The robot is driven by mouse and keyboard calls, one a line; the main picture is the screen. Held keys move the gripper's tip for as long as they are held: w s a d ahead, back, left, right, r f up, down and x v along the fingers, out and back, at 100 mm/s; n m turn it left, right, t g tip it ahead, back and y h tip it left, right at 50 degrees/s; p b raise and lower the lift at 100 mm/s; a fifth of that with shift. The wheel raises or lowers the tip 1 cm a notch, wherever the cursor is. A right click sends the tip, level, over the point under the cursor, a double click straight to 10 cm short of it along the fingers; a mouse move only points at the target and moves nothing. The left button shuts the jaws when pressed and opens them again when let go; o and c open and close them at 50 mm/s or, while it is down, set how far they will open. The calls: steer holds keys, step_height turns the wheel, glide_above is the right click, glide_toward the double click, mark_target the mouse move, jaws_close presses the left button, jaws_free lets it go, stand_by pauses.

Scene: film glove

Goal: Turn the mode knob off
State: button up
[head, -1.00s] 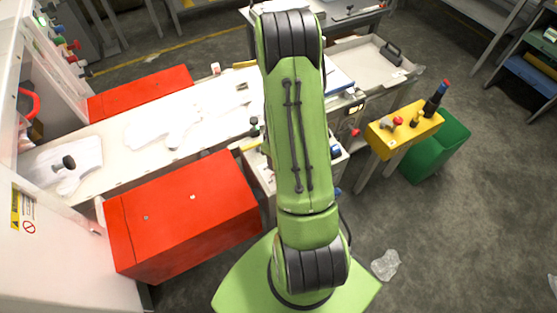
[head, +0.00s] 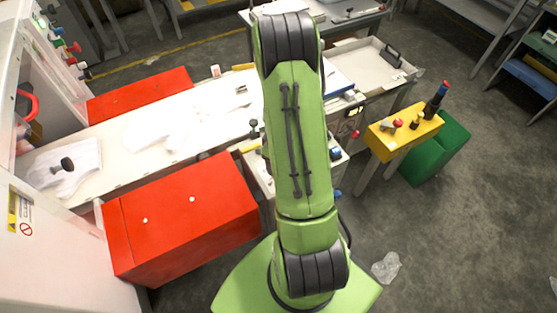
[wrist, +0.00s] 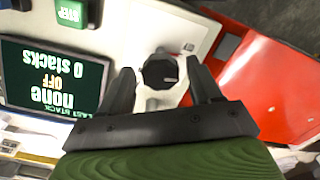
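In the wrist view a round black knob (wrist: 158,72) sits on a white panel (wrist: 150,30), with a small pale mark on it. I take it for the mode knob. My gripper (wrist: 164,76) is open. One finger is on each side of the knob, with a visible gap to it on the right. Whether the left finger touches it I cannot tell. A dark screen (wrist: 52,75) left of the knob shows upside-down text reading "none", "OFF" and "0 stacks". In the head view my own arm hides the gripper and the knob.
A green STEP button (wrist: 70,12) is near the screen. A red cover (wrist: 265,75) lies right of the panel. The head view shows a red box (head: 180,215), a white conveyor (head: 110,165), a yellow button box (head: 405,133) and a green bin (head: 437,150).

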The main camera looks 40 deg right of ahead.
steer(key=shift+o, duration=0.3)
step_height(320, 180, up, 16)
steer(key=p, duration=0.3)
steer(key=shift+f, duration=0.15)
